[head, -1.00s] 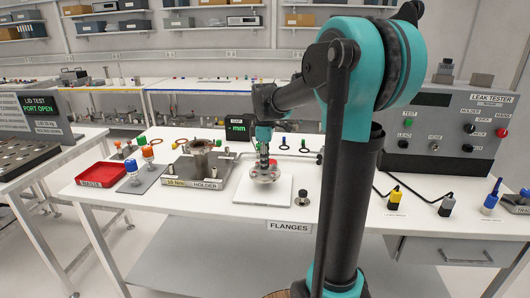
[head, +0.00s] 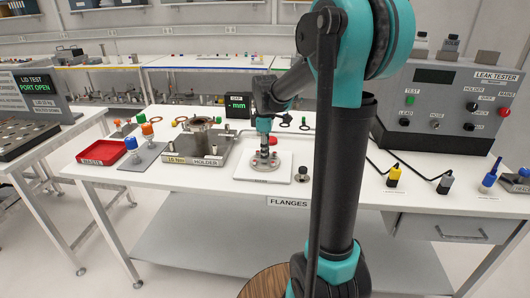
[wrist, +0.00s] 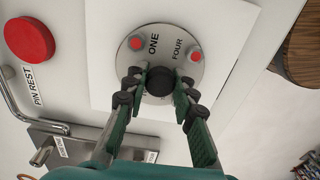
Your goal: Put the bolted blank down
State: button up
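The bolted blank (head: 263,166), a round grey metal disc, is at the white square pad (head: 245,174) on the bench, appearing to rest flat on it. In the wrist view the disc (wrist: 164,58) shows red-capped bolts, the labels ONE and FOUR, and a black central knob (wrist: 160,82). My gripper (wrist: 160,86) has its two fingers on either side of this knob, closed against it. In the head view my gripper (head: 264,152) stands upright over the disc. The near side of the disc is hidden by the fingers in the wrist view.
Left of the pad stands the holder block (head: 200,155); a red tray (head: 103,152) lies beyond it. A small dark knobbed part (head: 303,174) sits right of the pad. A red round pin rest (wrist: 29,39) is beside the pad. The leak tester (head: 446,106) stands at right.

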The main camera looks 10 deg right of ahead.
jog(key=o, duration=0.4)
notch_tip(320, 180, up, 12)
jog(key=shift+r, duration=0.15)
dwell(0.4)
jog(key=shift+s, duration=0.1)
